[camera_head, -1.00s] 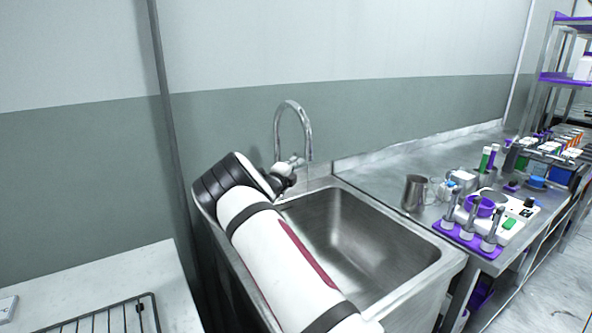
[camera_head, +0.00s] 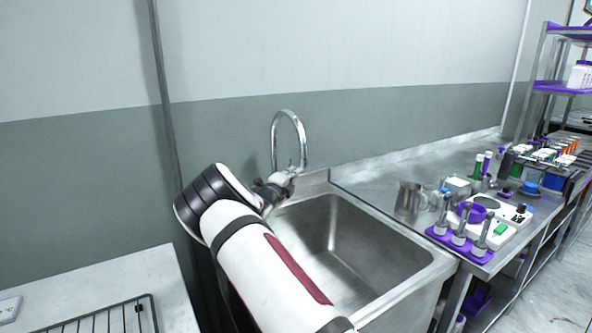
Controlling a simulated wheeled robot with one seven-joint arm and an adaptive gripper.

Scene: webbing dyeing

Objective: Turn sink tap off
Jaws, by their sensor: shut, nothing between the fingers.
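The sink tap (camera_head: 289,124) is a chrome gooseneck at the back of the steel sink (camera_head: 385,236). Its spout curves over to the right. My arm reaches across the sink's left side, and my gripper (camera_head: 283,180) is at the base of the tap, around its handle area. The gripper is shut with nothing held. The tap's handle and lower body are mostly hidden behind the gripper, so I cannot tell the handle's position or whether they touch. No water stream is visible below the spout.
A steel counter to the right holds a metal jug (camera_head: 409,197), a purple rack (camera_head: 459,243) of cylinders and a white device (camera_head: 497,215). A pale table (camera_head: 120,275) with a wire rack (camera_head: 103,318) stands at front left. A wall is close behind the tap.

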